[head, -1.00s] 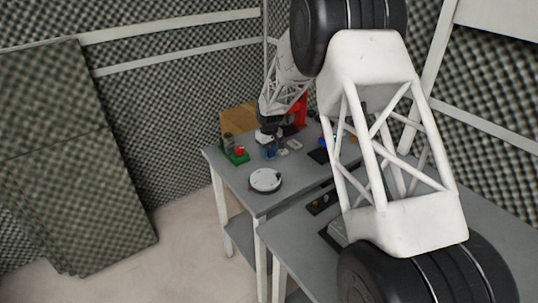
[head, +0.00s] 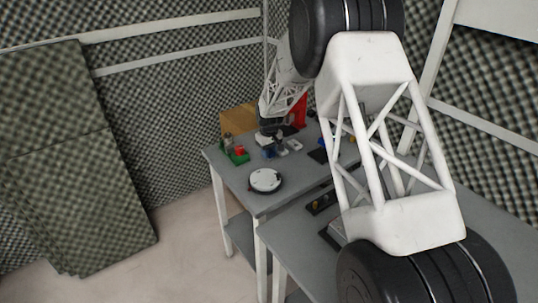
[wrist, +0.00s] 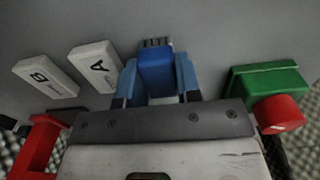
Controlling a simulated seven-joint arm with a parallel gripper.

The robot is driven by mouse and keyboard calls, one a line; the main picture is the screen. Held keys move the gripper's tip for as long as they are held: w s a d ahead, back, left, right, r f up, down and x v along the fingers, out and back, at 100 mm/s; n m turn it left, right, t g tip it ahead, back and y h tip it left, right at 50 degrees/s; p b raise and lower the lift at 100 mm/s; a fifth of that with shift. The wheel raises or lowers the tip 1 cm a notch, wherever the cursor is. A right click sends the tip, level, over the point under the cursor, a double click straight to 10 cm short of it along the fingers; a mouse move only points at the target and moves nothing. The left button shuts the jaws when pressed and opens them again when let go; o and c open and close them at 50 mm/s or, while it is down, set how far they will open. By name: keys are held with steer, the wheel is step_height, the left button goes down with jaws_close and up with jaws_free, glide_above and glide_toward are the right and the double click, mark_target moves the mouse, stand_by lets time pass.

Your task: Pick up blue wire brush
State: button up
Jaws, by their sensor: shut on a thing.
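The blue wire brush (wrist: 156,72) is in the middle of the wrist view, with its grey bristles at the far end. My gripper (wrist: 158,80) has a blue finger on each side of it and is shut on it. In the head view my gripper (head: 270,150) is small, at the far table's back part. The brush cannot be told apart from the blue fingers there. Whether the brush is clear of the table is hard to tell.
White blocks marked A (wrist: 97,66) and B (wrist: 46,75) lie left of the brush. A green box (wrist: 265,80) with a red round thing (wrist: 279,114) is at right. A red object (wrist: 40,143) is at lower left. A white disc-shaped device (head: 265,180) sits near the table's front.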

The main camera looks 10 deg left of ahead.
steer(key=shift+r, duration=0.1)
steer(key=shift+r, duration=4.9)
steer(key=o, duration=0.4)
steer(key=shift+c, duration=1.2)
steer(key=a+r, duration=0.3)
steer(key=a, duration=0.5)
steer(key=a+r, duration=0.3)
steer(key=a, duration=0.5)
steer(key=shift+w+a, duration=0.15)
steer(key=shift+w, duration=0.2)
steer(key=shift+r, duration=0.1)
